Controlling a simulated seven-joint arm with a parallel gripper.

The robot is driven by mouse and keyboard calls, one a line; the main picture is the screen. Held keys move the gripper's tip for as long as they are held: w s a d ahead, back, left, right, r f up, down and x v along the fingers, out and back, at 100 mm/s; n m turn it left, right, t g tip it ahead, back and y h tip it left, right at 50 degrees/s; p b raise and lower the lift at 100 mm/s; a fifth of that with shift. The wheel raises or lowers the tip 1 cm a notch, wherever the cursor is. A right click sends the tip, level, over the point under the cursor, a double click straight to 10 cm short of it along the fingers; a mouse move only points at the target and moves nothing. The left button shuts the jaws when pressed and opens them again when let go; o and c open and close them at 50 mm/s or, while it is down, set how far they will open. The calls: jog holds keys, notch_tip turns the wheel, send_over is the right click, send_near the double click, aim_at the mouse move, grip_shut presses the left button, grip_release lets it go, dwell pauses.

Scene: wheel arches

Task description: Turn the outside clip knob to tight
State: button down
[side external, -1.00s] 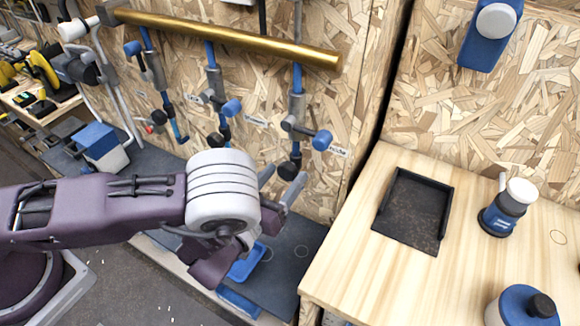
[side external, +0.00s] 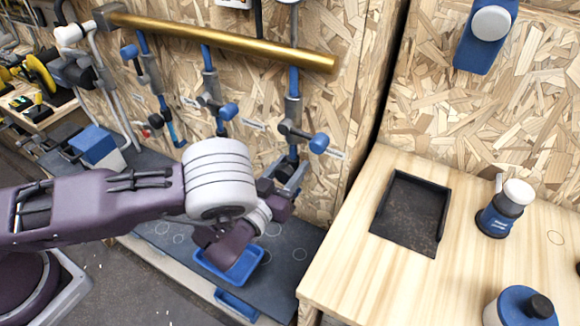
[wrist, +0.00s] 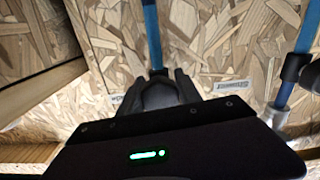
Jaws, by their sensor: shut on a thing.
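Several blue-and-grey clips hang in a row from a brass-coloured rail (side external: 225,40). The rightmost clip (side external: 292,110) has a blue side knob (side external: 319,143) and a dark lower end. My gripper (side external: 289,174) is at that lower end, with its fingers shut on the dark bottom knob, which they mostly hide. In the wrist view, my gripper (wrist: 168,88) points at the wall and a blue bar (wrist: 152,35) runs down behind its fingers. The knob itself cannot be made out there. I cannot read which clip the small wall labels name as outside.
The middle clip (side external: 210,90) hangs to the left. A blue tray (side external: 240,270) lies on the dark shelf below my gripper. To the right, a wooden bench (side external: 350,270) holds a black tray (side external: 443,225) and a blue-and-white container (side external: 495,215).

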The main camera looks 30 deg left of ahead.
jog(key=m, duration=0.3)
jog(key=shift+m, duration=0.3)
jog(key=c, duration=0.8)
grip_release()
